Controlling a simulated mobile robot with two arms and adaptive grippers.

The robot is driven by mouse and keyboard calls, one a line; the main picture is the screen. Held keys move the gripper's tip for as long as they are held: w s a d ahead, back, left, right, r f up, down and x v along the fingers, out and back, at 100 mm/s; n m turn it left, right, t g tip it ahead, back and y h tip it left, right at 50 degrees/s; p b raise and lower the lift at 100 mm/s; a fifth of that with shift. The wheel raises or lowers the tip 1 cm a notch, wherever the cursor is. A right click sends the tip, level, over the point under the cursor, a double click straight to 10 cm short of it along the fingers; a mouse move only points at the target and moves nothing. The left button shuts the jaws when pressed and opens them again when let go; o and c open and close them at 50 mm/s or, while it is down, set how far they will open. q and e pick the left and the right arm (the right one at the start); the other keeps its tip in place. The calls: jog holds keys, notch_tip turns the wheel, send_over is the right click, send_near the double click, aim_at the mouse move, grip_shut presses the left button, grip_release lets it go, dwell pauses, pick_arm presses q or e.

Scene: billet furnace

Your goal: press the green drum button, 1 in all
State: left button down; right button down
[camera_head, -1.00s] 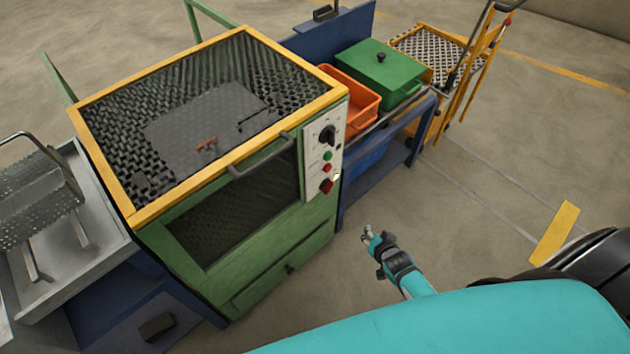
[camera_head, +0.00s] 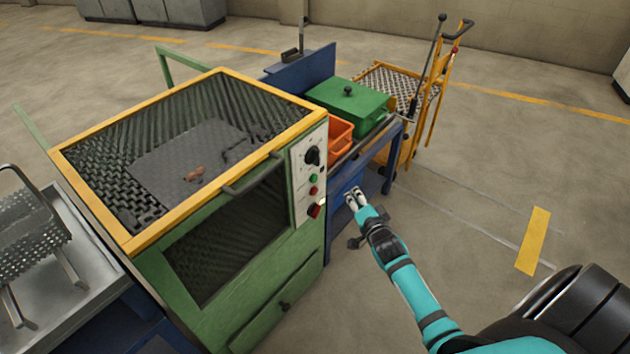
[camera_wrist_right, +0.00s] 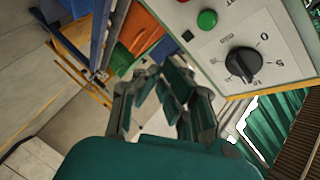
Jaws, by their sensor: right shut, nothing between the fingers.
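The green drum button (camera_head: 313,178) is a small round button on the pale control panel (camera_head: 297,204) at the right front edge of the green furnace cabinet. It also shows large and clear in the right wrist view (camera_wrist_right: 207,19). My right gripper (camera_head: 354,198) is in front and to the right of the panel, apart from it, with its fingers shut and empty. In the right wrist view the fingers (camera_wrist_right: 172,88) lie below the green button, not touching it. My left gripper is in neither current view.
A black knob (camera_head: 313,155) sits above the button and red controls (camera_head: 314,210) below it. A door handle (camera_head: 252,173) juts out left of the panel. A blue bench (camera_head: 393,150) carries an orange bin (camera_head: 340,132) and a green lidded box (camera_head: 349,106).

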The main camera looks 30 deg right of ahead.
aim_at(314, 179)
jog(key=w+a+b, duration=0.3)
jog(key=w+b, duration=0.1)
jog(key=w, duration=0.4)
jog(key=shift+a, duration=0.25)
jog(key=shift+w, duration=0.2)
dwell(1.2)
jog(key=shift+w+a, duration=0.15)
jog(key=shift+w, duration=0.05)
